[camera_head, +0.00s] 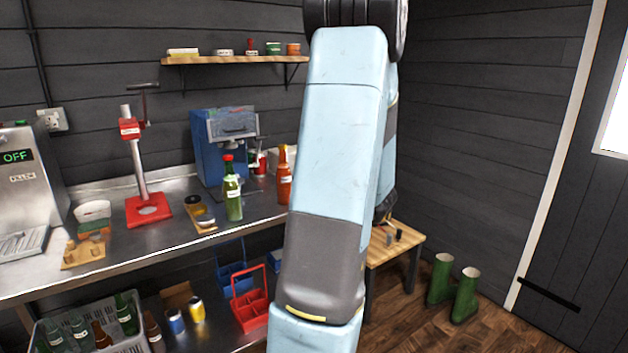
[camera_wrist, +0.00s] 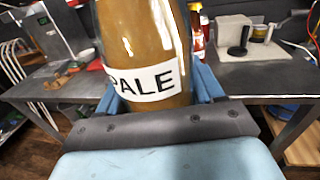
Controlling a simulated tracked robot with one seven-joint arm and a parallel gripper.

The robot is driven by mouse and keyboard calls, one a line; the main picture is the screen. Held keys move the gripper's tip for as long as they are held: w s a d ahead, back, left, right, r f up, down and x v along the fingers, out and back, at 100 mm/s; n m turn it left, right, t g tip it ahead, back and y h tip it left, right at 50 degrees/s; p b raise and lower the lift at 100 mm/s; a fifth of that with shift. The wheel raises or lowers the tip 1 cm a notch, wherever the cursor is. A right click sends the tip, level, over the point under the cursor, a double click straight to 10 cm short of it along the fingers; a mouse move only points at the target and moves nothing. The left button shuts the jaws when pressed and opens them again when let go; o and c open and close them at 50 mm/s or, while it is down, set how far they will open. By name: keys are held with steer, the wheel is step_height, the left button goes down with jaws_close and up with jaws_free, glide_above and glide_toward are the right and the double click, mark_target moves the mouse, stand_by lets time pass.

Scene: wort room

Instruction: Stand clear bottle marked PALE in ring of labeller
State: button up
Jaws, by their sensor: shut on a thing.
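A clear bottle with amber-brown contents and a white label reading PALE (camera_wrist: 150,40) stands between my jaws in the wrist view, roughly upright; its top is out of frame. My gripper (camera_wrist: 158,88) is shut on it, with a blue finger on each side. In the head view my arm hides both gripper and bottle. A pale machine with a dark round part (camera_wrist: 222,38) stands on a metal bench at the right of the wrist view; it may be the labeller, and I cannot make out its ring clearly. The bottle is apart from it.
On the bench are a red stand with a lever (camera_head: 148,208), a blue machine (camera_head: 215,160), a green bottle (camera_head: 233,200) and an orange bottle (camera_head: 284,186). A bottle crate (camera_head: 132,345) and red carrier (camera_head: 248,310) sit below. A wooden stool (camera_head: 400,250) and green boots (camera_head: 440,290) stand right.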

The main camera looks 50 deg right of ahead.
steer(key=shift+s+a, duration=0.1)
steer(key=shift+s, duration=0.25)
steer(key=shift+w+a+f, duration=0.5)
steer(key=shift+w+a, duration=0.05)
steer(key=shift+a, duration=0.1)
steer(key=w+a+f+n+y, duration=0.2)
steer(key=w+a+f, duration=0.6)
steer(key=a, duration=0.5)
steer(key=w+a+f+n+g+y, duration=0.1)
steer(key=w+a+f+y, duration=0.3)
steer(key=w+a+f, duration=0.5)
steer(key=w+a+f+n+g+y, duration=0.1)
steer(key=w+a+f+n+y, duration=0.2)
steer(key=w+a+f, duration=0.5)
steer(key=a+f, duration=0.4)
steer(key=a, duration=0.4)
steer(key=shift+w+a+f, duration=0.2)
steer(key=shift+a+f, duration=0.1)
steer(key=shift+f, duration=0.05)
steer(key=shift+s, duration=0.1)
